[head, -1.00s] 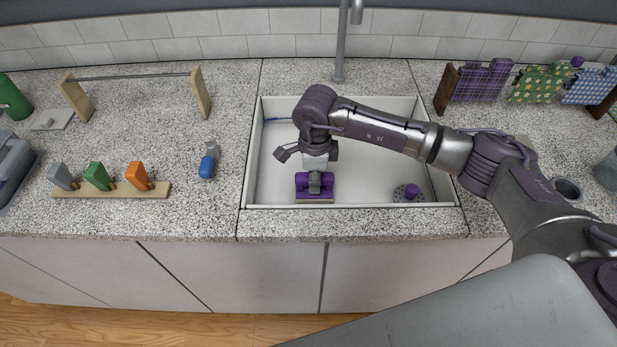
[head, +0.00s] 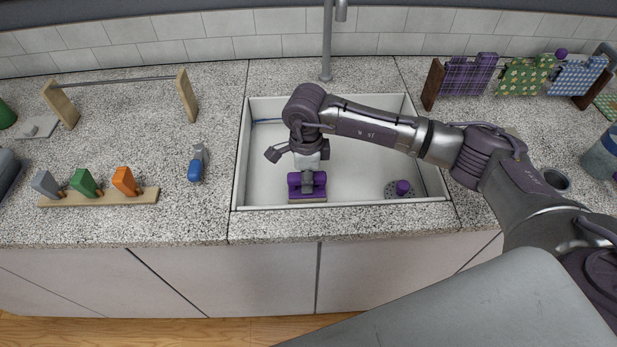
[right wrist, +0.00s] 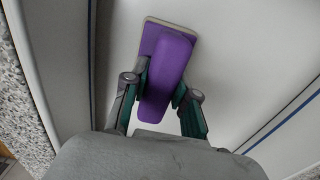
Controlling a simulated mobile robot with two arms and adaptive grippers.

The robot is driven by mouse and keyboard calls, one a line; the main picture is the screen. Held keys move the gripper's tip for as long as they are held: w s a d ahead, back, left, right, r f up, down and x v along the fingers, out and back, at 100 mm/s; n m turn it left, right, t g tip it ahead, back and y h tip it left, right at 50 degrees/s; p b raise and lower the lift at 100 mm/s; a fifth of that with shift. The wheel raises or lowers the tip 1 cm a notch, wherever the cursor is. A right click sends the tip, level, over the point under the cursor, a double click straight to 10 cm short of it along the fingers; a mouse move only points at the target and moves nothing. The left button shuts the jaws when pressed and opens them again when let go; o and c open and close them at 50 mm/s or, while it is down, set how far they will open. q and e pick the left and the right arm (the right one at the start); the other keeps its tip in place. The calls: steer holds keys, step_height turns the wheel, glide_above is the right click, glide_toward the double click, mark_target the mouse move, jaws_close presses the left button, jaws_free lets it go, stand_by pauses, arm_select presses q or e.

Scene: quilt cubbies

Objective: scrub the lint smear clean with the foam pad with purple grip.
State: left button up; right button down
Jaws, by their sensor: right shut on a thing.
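The foam pad with purple grip (head: 307,190) is low in the white sink, near its front left corner. It also shows in the right wrist view (right wrist: 167,62), with a pale pad edge under the purple grip. My right gripper (head: 307,178) points down and is shut on the purple grip; in the right wrist view its fingers (right wrist: 160,95) press on both sides of it. No lint smear can be made out on the sink floor in either view; the pad, gripper or arm may hide it. My left gripper is not in view.
The white sink (head: 350,205) has a purple-knobbed drain strainer (head: 402,189) at its right and a faucet (head: 327,45) behind. A blue-capped bottle (head: 196,165) lies left of it. Cloths (head: 527,77) hang on a rack at right. The sink's middle is clear.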

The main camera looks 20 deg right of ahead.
steer(key=shift+w+a, duration=0.2)
steer(key=shift+a, duration=0.65)
steer(key=shift+f+b, duration=0.1)
steer(key=shift+b, duration=0.25)
steer(key=shift+a, duration=0.2)
steer(key=shift+d, duration=0.1)
steer(key=shift+s+d, duration=0.25)
steer(key=shift+d, duration=0.75)
steer(key=shift+d+b, duration=0.15)
steer(key=shift+b, duration=0.25)
